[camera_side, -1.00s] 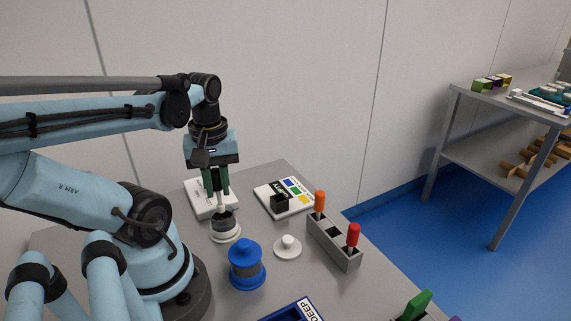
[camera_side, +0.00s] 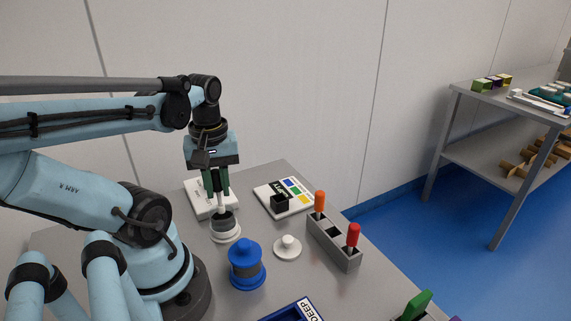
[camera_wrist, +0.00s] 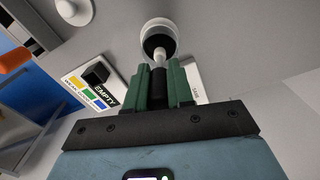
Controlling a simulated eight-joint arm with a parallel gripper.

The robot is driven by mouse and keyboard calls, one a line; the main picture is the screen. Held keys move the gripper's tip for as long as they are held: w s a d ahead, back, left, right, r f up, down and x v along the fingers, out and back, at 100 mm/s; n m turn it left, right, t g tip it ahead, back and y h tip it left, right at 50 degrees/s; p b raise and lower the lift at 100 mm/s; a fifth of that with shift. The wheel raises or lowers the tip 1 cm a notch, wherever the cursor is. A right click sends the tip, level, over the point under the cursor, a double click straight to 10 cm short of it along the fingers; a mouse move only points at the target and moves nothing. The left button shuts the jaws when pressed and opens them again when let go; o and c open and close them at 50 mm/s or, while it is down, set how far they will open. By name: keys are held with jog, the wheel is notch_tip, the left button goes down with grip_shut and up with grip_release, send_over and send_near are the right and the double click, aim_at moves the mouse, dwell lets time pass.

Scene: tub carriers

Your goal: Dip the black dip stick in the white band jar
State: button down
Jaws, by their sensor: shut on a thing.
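My gripper (camera_side: 217,186) is shut on the black dip stick, whose black handle (camera_wrist: 158,88) shows between the green fingers in the wrist view. The stick's pale shaft (camera_side: 221,203) points down, and its lower end is inside the mouth of the white band jar (camera_side: 225,236). How deep the tip reaches is hidden. The jar is dark with white at its base and stands open and upright. A loose white lid (camera_side: 288,247) lies to the jar's right.
A blue jar (camera_side: 246,270) with its lid on stands in front. A grey rack (camera_side: 347,255) holds an orange-handled stick (camera_side: 320,200) and a red-handled stick (camera_side: 353,235). A card marked EMPTY (camera_side: 267,193) bears a black cube (camera_side: 279,202). A blue tray labelled DEEP (camera_side: 285,314) lies nearest.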

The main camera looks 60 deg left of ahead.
aim_at(216, 171)
jog(key=shift+f, duration=2.3)
dwell(1.3)
dwell(1.8)
jog(key=shift+r, duration=4.5)
jog(key=shift+w, duration=0.1)
